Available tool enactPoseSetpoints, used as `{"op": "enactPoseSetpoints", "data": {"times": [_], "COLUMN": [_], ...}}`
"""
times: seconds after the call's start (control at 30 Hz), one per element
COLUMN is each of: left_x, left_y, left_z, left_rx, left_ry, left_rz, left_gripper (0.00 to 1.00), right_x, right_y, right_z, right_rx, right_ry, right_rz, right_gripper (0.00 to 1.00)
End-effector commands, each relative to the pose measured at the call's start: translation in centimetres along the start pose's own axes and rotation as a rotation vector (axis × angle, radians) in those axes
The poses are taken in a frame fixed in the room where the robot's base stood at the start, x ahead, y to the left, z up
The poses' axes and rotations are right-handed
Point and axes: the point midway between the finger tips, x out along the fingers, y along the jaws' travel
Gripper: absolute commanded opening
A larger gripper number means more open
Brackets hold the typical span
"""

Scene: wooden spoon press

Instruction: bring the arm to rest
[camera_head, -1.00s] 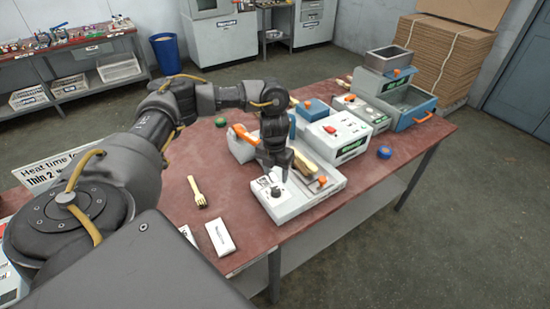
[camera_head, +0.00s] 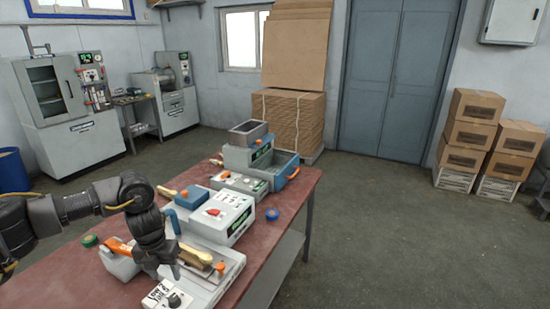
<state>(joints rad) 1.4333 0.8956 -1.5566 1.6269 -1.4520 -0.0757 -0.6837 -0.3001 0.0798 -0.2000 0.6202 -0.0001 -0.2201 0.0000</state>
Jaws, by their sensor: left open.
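My left arm comes in from the left in the head view. Its gripper (camera_head: 163,268) points down over the near white press unit (camera_head: 212,290), close to its control panel with a black knob. The fingers are open, and I see nothing held between them. I cannot tell whether the fingertips touch the unit. A wooden piece (camera_head: 196,254) lies on the unit just right of the gripper, beside an orange-tipped part (camera_head: 220,267). My right gripper is out of view.
The red table (camera_head: 95,289) carries a white machine with a red switch (camera_head: 222,216), a grey hopper machine with a blue drawer (camera_head: 262,160), a blue roll (camera_head: 272,214) and a green roll (camera_head: 89,240). Floor right of the table is clear up to stacked boxes (camera_head: 470,135).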

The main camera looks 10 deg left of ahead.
Motion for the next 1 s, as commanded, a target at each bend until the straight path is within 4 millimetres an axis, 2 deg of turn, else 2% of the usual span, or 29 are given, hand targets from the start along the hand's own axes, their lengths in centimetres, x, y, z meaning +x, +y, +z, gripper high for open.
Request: {"op": "enactPoseSetpoints", "data": {"times": [0.07,0.17,0.27,0.3,0.33,0.4,0.5,0.6,0.7,0.77,0.87,1.0], "left_x": [1.3,4.0,6.9,7.8,8.3,8.9,8.7,7.8,6.7,6.4,6.6,8.1], "left_y": [-1.8,-6.4,-13.2,-16.2,-18.4,-23.0,-28.2,-31.4,-32.4,-31.8,-29.2,-23.6], "left_z": [-0.2,-0.9,-2.6,-3.5,-4.3,-6.1,-8.6,-10.6,-11.9,-12.6,-13.8,-16.5], "left_rx": [0.017,0.037,0.027,0.004,-0.021,-0.103,-0.278,-0.515,-0.806,-1.003,-1.360,-1.834], "left_ry": [-0.012,-0.052,-0.105,-0.127,-0.141,-0.168,-0.183,-0.176,-0.150,-0.129,-0.089,-0.041], "left_rz": [-0.024,-0.095,-0.226,-0.293,-0.345,-0.467,-0.632,-0.775,-0.878,-0.915,-0.932,-0.864], "left_gripper": [0.50,0.50,0.50,0.50,0.50,0.50,0.50,0.50,0.50,0.50,0.50,0.50], "right_x": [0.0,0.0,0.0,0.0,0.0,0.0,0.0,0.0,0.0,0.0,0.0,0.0], "right_y": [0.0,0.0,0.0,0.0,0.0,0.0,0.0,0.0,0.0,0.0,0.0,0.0], "right_z": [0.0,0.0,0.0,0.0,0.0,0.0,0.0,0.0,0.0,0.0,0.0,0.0], "right_rx": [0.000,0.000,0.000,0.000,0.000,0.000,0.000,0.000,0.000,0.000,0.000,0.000], "right_ry": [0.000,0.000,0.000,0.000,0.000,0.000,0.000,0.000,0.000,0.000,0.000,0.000], "right_rz": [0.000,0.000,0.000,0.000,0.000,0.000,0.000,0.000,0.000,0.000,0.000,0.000], "right_gripper": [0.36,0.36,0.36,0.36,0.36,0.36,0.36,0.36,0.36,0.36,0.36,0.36]}}
